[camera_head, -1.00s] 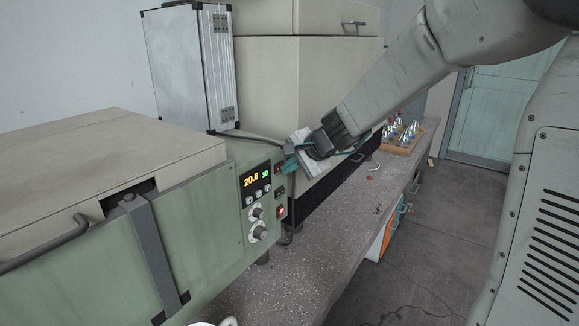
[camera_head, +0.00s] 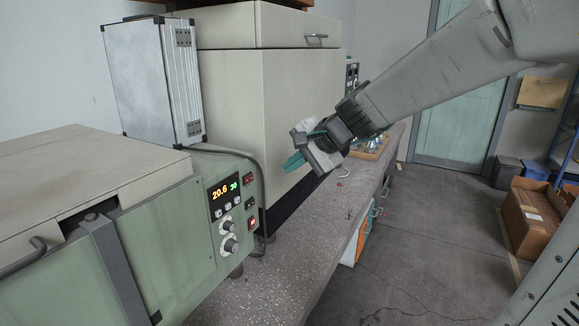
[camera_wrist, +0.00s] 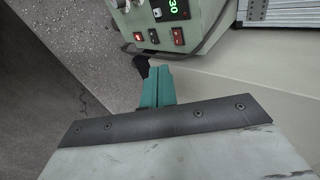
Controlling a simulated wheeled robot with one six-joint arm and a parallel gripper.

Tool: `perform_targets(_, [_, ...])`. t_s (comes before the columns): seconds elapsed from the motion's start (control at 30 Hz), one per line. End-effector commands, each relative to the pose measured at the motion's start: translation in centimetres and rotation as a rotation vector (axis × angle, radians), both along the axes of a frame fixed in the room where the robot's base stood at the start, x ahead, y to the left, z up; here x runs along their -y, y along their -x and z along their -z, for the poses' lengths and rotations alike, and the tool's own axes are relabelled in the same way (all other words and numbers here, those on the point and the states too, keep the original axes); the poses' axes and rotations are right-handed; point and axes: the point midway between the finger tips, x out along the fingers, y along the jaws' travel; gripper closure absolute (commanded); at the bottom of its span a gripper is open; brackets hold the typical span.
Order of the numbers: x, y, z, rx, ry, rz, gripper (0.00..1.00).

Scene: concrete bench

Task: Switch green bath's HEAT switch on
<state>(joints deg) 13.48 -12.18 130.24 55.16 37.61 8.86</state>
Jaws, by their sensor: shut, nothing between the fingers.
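The green bath (camera_head: 165,235) stands on the bench at the left, its front panel facing right. Its display (camera_head: 223,189) reads 20.6 in orange beside a green 30. Three rocker switches sit in a column at the panel's right edge: a red top one (camera_head: 249,179), a dark middle one (camera_head: 251,203) and a brightly lit red bottom one (camera_head: 253,223). They also show in the wrist view, the lit one (camera_wrist: 138,37) at the left. Their labels are too small to read. My gripper (camera_head: 291,163) is shut and empty, right of the panel and apart from the switches; its teal fingers (camera_wrist: 158,86) point toward the panel.
A cream cabinet (camera_head: 275,120) stands behind my gripper, with a silver case (camera_head: 155,85) left of it. A dark cable (camera_head: 262,185) loops beside the panel. A wooden tray (camera_head: 370,152) of glassware is farther along the bench (camera_head: 275,285). The near bench top is clear.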

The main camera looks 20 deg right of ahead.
Motion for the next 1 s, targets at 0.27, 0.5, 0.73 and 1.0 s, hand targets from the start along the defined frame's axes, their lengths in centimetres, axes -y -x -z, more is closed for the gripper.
perform_targets(0.27, [0.9,0.1,0.0,0.000,0.000,0.007,1.00])
perform_targets(0.5, [2.2,0.3,0.0,0.001,0.001,0.014,1.00])
perform_targets(0.73, [1.6,0.0,0.4,0.000,0.000,0.007,1.00])
perform_targets(1.0, [0.0,-2.9,3.6,-0.004,-0.001,0.007,1.00])
